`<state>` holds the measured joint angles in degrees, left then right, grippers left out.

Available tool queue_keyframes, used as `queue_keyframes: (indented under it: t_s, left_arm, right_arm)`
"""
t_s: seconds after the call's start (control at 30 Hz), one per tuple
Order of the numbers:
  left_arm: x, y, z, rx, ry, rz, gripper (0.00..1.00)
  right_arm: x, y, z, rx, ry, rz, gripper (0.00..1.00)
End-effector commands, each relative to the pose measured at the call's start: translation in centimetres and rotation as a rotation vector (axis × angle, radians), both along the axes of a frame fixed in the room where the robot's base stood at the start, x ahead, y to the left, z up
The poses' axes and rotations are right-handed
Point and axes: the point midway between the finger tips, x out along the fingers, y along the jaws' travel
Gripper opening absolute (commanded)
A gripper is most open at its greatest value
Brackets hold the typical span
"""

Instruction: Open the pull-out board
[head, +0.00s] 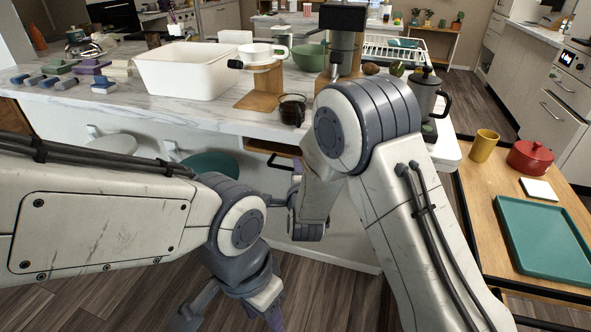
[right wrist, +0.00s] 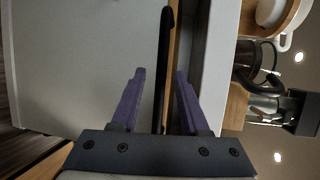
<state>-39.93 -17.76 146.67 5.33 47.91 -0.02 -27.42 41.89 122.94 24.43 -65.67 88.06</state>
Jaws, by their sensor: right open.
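The pull-out board (head: 268,147) is a wooden panel under the white counter's edge, partly hidden by my right arm. In the right wrist view, its wooden strip (right wrist: 176,45) runs beside a long black bar handle (right wrist: 166,50). My right gripper (right wrist: 160,73) is open, its two purple fingers on either side of the handle, with gaps showing. In the head view its fingers are mostly hidden behind my arms. My left gripper (head: 232,312) hangs low at the bottom edge, partly cut off, and its jaw state is unclear.
On the marble counter (head: 190,112) stand a white basin (head: 187,70), a wooden coffee stand (head: 262,85), a dark glass jug (head: 292,108) and a kettle (head: 425,95). A green stool (head: 210,164) is under the overhang. A side table at right holds a teal tray (head: 545,240).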

Motion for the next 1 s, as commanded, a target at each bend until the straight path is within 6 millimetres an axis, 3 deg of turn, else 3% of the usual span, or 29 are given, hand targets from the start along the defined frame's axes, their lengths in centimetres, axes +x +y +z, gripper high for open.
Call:
queue_keyframes:
  t_s: [0.27,0.4,1.0]
  left_arm:
    - [-0.01,0.01,0.00,0.000,0.000,0.000,0.50]
    - [-0.01,0.01,0.00,0.000,0.000,0.000,0.50]
    - [0.00,0.00,0.01,0.000,0.000,0.000,0.50]
  right_arm:
    - [0.20,0.02,-0.02,0.000,0.000,0.000,0.45]
    - [0.19,0.02,-0.01,0.000,0.000,0.000,0.00]
    - [0.16,0.03,-0.03,0.000,0.000,0.001,0.00]
